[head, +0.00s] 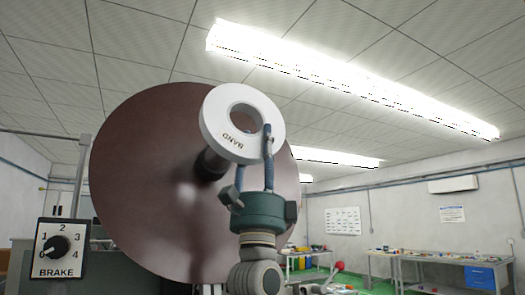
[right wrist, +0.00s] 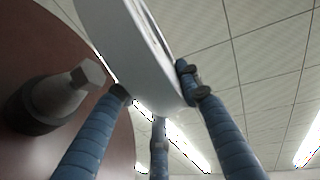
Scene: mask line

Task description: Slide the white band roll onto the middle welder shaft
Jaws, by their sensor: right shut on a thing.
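The white band roll (head: 216,122), a thick ring marked BAND, is held up in front of a large brown disc (head: 140,170). My right gripper (head: 255,155) is shut on its lower right rim, with one finger across the front face. A dark shaft (head: 209,165) stands out from the disc, partly hidden behind the roll's lower left. In the right wrist view the roll (right wrist: 125,40) is above my blue fingers (right wrist: 158,100), and the shaft (right wrist: 62,98) with its faceted tip is to the left, apart from the roll. No other shaft can be made out. My left gripper is not in view.
A BRAKE dial (head: 58,248) stands at the lower left beside the disc. Workbenches (head: 440,259) with small items line the far right wall. A red knob (head: 340,266) shows low, right of my arm. The space right of the roll looks clear.

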